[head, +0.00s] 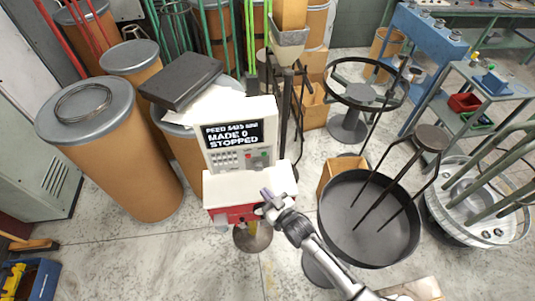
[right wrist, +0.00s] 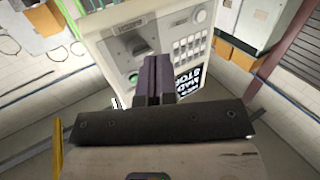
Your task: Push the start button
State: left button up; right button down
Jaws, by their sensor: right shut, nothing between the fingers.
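The spring coiler's white control box (head: 238,135) stands at the centre of the head view. Its screen (head: 235,133) reads MADE 0 and STOPPED. Below the screen are a keypad (head: 227,159), a small green button (head: 249,155) and a red one beside it. In the right wrist view, the panel (right wrist: 155,38) appears turned, with a green button (right wrist: 133,78) left of the fingers. My right gripper (head: 266,194) is shut and empty, in front of and below the panel; the fingers (right wrist: 154,78) partly cover the panel. My left gripper is not in view.
A white shelf over a red base (head: 225,214) juts out below the panel. Brown drums (head: 118,140) stand at left. A dark round pan (head: 368,245) and a wire reel stand (head: 352,95) are at right. Bare floor (head: 135,260) lies at front left.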

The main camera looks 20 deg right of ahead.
aim_at(264, 154)
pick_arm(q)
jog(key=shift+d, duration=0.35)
pick_arm(e)
jog(key=s+d+r+t+y, duration=0.1)
jog(key=s+r+t+y, duration=0.2)
jog(key=r+t, duration=0.3)
jog(key=shift+s+r+t, duration=0.15)
jog(key=shift+r+t, duration=0.25)
jog(key=shift+r, duration=0.8)
pick_arm(q)
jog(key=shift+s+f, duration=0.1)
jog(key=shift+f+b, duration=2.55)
jog(key=shift+b, duration=0.1)
pick_arm(e)
jog(key=w+d, duration=0.2)
jog(key=w, duration=0.6)
jog(key=shift+w, duration=0.3)
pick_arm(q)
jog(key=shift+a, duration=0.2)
pick_arm(e)
jog(key=shift+a, duration=0.1)
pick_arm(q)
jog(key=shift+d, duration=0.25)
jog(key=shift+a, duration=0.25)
